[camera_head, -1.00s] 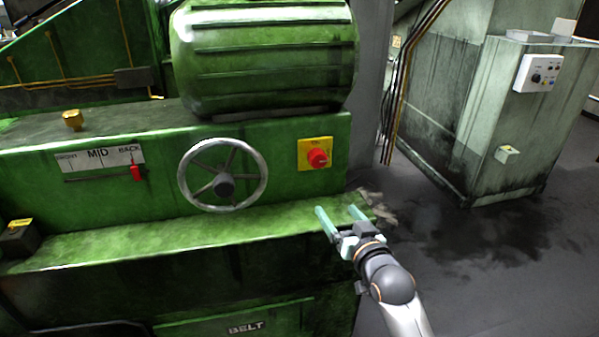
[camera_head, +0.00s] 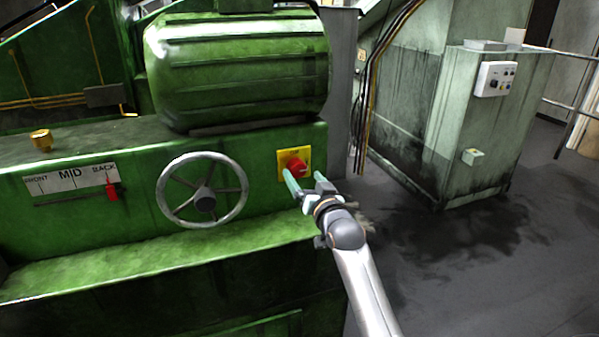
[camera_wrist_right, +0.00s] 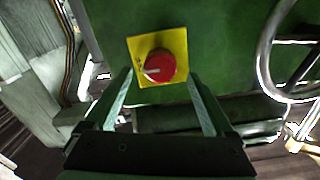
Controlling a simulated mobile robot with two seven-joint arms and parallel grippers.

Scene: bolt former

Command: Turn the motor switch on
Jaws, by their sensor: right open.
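The motor switch is a red rotary knob (camera_head: 297,167) on a square yellow plate (camera_head: 282,155), set in the green machine's front face. In the right wrist view the red knob (camera_wrist_right: 159,66) sits just beyond and between my fingertips, with a pale mark on its left side. My right gripper (camera_head: 305,180) is open, and its two pale green fingers point at the switch from just in front and below. It also shows open and empty in the right wrist view (camera_wrist_right: 162,88). I cannot tell whether a fingertip touches the plate. My left gripper is not in view.
A grey handwheel (camera_head: 203,190) sticks out left of the switch. Further left is a red slider (camera_head: 111,189) under a FRONT-MID-BACK scale (camera_head: 70,178). A green motor (camera_head: 240,70) is above. A ledge (camera_head: 150,262) runs below. A pale cabinet (camera_head: 440,120) stands behind to the right.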

